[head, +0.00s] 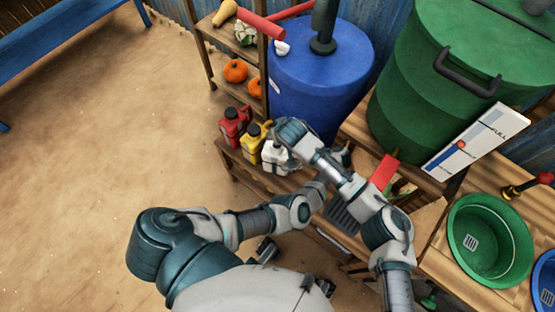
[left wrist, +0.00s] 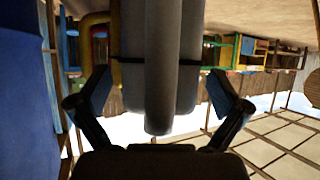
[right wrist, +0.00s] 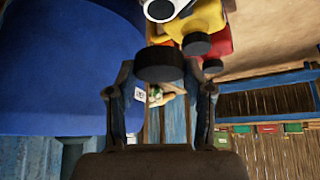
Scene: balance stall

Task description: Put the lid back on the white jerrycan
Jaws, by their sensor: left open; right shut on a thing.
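The white jerrycan (head: 274,158) stands on a low wooden shelf, at the right end of a row with a yellow and a red jerrycan. My right arm reaches over it from the right and partly covers it. In the right wrist view my right gripper (right wrist: 160,92) is shut on a black lid (right wrist: 160,64). The lid is close to the white jerrycan's dark-ringed mouth (right wrist: 160,9), apparently apart from it. My left gripper (head: 343,155) is open, mostly hidden behind my right forearm.
The yellow jerrycan (head: 251,139) and red jerrycan (head: 232,126) wear black caps. A blue barrel (head: 310,85) stands behind, and a green barrel (head: 405,95) at right. A green basin (head: 490,240) sits on the counter. The sandy floor at left is clear.

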